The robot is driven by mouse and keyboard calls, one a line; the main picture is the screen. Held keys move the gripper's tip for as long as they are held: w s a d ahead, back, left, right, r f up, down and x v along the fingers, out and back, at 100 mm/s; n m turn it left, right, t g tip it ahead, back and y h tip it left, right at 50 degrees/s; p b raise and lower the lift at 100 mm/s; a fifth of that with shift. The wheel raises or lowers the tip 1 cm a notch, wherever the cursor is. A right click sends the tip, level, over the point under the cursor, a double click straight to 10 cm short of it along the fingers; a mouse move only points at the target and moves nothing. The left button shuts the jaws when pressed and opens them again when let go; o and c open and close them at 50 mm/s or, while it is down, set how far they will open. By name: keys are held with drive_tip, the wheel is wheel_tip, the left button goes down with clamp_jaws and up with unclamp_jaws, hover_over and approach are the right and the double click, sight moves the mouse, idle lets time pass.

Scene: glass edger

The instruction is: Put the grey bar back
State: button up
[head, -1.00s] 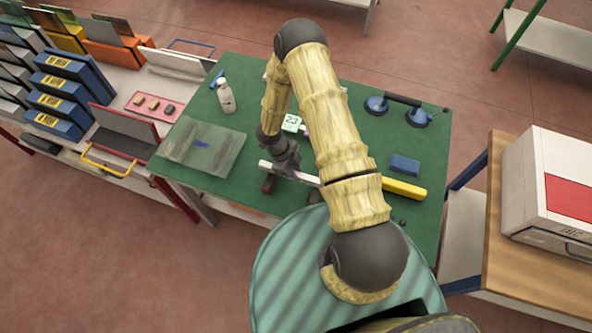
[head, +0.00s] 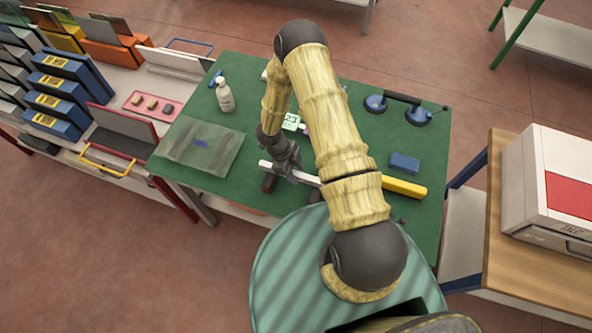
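A pale grey bar (head: 304,178) lies slanting across the green work table, near its front edge. Its left end sticks out past my gripper, and its right part passes behind my arm. My gripper (head: 284,168) is down at the bar's left part, over or around it. The fingertips are too dark and small to tell whether they are open or closed on the bar. Small dark red blocks (head: 268,184) show under or beside the bar. A yellow bar-like piece (head: 404,187) shows right of my arm.
A glass sheet (head: 201,146) lies at the table's left, with a spray bottle (head: 225,95) behind it. A double suction lifter (head: 402,107) and a blue block (head: 404,163) lie at the right. A white-and-red box (head: 550,190) stands on a wooden bench further right.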

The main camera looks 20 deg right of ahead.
idle(0.3)
drive_tip(key=b+v, duration=0.3)
drive_tip(key=v, duration=1.4)
drive_tip(key=shift+r+b, duration=0.25)
drive_tip(key=shift+b, duration=0.15)
drive_tip(key=w+d+r+n+t+y+b, duration=0.2)
drive_tip(key=w+r+n+t+y, duration=0.1)
drive_tip(key=w+r+n+t, duration=0.65)
drive_tip(key=s+d+r+n+g, duration=0.1)
drive_tip(key=s+d+n+g, duration=0.1)
drive_tip(key=s+n, duration=0.6)
drive_tip(key=s+d+r+n+g+b, duration=0.1)
drive_tip(key=s+n, duration=0.6)
drive_tip(key=s, duration=0.7)
drive_tip(key=shift+d+r+n+g+y, duration=0.4)
drive_tip(key=shift+d+r+g, duration=0.15)
drive_tip(key=shift+d+r, duration=0.2)
